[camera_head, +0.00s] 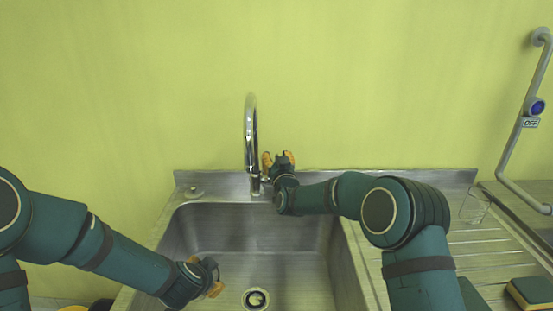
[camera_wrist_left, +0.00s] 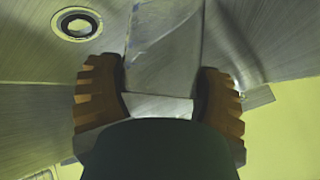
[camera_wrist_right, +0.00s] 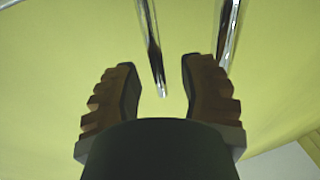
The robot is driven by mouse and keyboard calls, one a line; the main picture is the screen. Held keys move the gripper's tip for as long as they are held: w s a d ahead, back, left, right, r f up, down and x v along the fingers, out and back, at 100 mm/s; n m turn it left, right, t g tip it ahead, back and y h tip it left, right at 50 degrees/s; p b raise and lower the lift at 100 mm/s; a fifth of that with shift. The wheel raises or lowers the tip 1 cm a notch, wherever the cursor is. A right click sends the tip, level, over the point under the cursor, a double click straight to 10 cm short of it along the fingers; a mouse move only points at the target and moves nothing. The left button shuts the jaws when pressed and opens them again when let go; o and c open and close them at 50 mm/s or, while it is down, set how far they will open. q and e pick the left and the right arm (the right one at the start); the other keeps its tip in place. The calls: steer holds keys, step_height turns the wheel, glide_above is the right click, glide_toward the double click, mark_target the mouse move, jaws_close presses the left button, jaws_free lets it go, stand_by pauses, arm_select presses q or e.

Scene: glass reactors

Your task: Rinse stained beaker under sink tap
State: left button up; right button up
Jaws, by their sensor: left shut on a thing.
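My left gripper (camera_head: 211,284) is low inside the left part of the steel sink (camera_head: 290,270). In the left wrist view its fingers (camera_wrist_left: 163,78) are shut on a clear beaker (camera_wrist_left: 163,45) with faint bluish marks. In the head view the beaker is too faint to make out. The chrome tap (camera_head: 251,130) stands at the sink's back edge, its curved spout upright. My right gripper (camera_head: 278,158) is open just right of the tap. In the right wrist view nothing is gripped between its fingers (camera_wrist_right: 157,75), and the tap (camera_wrist_right: 150,45) shows beyond them.
The drain (camera_head: 256,299) lies at the sink's bottom. A ribbed drainboard (camera_head: 450,250) with a clear glass item (camera_head: 475,206) is on the right. A sponge (camera_head: 533,291) lies near the right edge. A metal rail (camera_head: 510,150) with an OFF label stands at far right.

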steer(key=shift+s, duration=0.15)
steer(key=v, duration=1.1)
steer(key=shift+s, duration=0.35)
steer(key=shift+d+f, duration=0.1)
steer(key=shift+d, duration=0.05)
